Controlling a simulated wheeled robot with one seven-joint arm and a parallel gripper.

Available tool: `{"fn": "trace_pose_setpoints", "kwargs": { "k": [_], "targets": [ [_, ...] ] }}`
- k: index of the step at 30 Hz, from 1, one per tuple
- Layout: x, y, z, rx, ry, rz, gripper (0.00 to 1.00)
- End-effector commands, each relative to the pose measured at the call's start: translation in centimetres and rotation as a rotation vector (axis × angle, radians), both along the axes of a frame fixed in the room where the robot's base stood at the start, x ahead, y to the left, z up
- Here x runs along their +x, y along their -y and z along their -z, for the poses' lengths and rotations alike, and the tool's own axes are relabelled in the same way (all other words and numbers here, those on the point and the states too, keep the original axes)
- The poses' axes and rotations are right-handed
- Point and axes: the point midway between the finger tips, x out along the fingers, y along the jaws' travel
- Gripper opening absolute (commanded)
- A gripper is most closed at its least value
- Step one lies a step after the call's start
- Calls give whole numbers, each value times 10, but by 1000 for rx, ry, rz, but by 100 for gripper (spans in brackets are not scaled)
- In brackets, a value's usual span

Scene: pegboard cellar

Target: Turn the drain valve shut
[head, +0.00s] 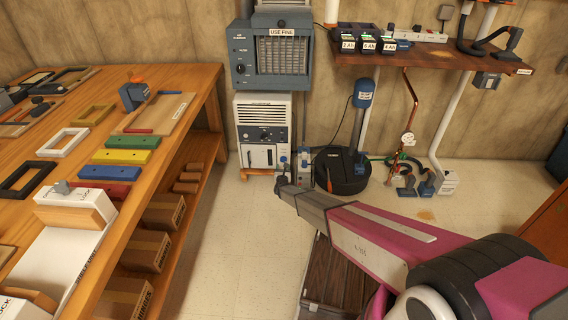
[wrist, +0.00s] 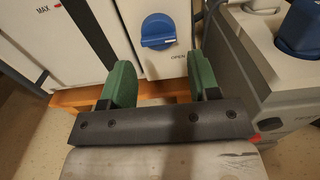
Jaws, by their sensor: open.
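The drain valve (wrist: 158,28) is a round blue knob with a crosswise grip bar on a white panel, with the word OPEN below it. In the head view it is a small blue spot low on the right of the white unit (head: 264,112), just beyond my gripper (head: 281,183). In the wrist view my gripper (wrist: 163,65) has its two green fingers apart, with nothing between them. The knob lies ahead of the gap between the fingers, apart from them. The grip bar looks about level.
A grey unit with a blue part (wrist: 303,28) stands close right of the fingers. The white unit rests on an orange wooden base (wrist: 150,90). A black round tank (head: 342,172) stands to the right. A wooden workbench (head: 205,100) fills the left, with open floor between.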

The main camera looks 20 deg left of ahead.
Motion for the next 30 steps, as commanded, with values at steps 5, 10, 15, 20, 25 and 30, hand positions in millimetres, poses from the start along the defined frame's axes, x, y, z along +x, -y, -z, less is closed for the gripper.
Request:
{"fn": "trace_pose_setpoints", "kwargs": {
  "k": [5,10,15,20,25,30],
  "targets": [
    [35,-9,1,0,1,0,56],
    [52,-13,1,-1,0,-1,56],
    [55,-14,0,-1,-1,-1,56],
    [55,-13,0,-1,-1,-1,52],
    [55,-13,0,-1,-1,-1,22],
    [55,-13,0,-10,2,-1,22]
  ]
}}
